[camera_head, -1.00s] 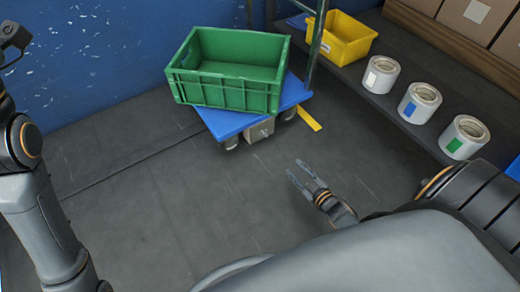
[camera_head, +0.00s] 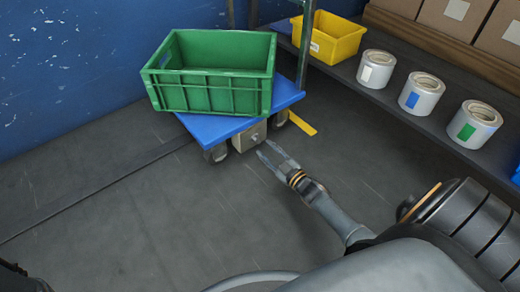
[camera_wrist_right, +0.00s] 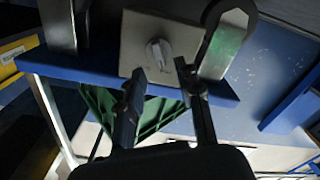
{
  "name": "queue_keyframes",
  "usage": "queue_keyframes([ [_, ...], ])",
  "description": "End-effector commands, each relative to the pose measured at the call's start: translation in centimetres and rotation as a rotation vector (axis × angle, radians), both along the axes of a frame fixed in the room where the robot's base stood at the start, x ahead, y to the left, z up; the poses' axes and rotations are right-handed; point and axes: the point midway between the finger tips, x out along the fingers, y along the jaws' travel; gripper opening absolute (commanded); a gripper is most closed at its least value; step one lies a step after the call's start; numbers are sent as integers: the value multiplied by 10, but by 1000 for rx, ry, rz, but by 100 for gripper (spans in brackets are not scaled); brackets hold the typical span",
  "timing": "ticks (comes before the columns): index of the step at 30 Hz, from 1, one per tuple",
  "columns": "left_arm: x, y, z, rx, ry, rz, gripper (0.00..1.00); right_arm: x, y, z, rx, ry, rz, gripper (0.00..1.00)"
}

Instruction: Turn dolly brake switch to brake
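A blue dolly (camera_head: 290,95) stands on the floor with a grey switch box (camera_head: 245,139) on its near side, between two wheels. In the right wrist view the box is a pale plate (camera_wrist_right: 190,38) with a small grey knob, the brake switch (camera_wrist_right: 159,54). Its grip ridge looks roughly upright there; any brake marking is not readable. My right gripper (camera_head: 263,149) is open and empty, just in front of the box. In the right wrist view its fingertips (camera_wrist_right: 159,72) are spread either side of the knob's line, seemingly short of it.
A green crate (camera_head: 208,95) sits on the dolly. A dolly wheel (camera_wrist_right: 229,38) is close beside the switch box. A shelf on the right holds a yellow bin (camera_head: 335,40) and several white rolls (camera_head: 376,69). The floor left of my right gripper is clear.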

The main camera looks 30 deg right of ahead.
Motion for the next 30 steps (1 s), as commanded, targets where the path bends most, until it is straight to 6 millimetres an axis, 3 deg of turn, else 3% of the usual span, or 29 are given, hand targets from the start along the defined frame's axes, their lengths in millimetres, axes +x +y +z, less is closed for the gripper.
queue_keyframes([
  [1,0,0,-11,0,0,0,35,11,1,-4,0,-3,1,35],
  [7,0,0,-24,0,0,0,35,36,3,-3,-1,0,0,35],
  [19,0,0,-26,1,0,0,35,45,3,0,1,2,0,35],
  [20,0,0,-26,1,0,0,35,45,3,0,1,2,0,33],
  [25,0,0,-26,1,1,1,35,44,3,0,1,2,-1,0],
  [30,0,0,-26,1,1,1,35,44,3,0,1,2,-1,0],
])
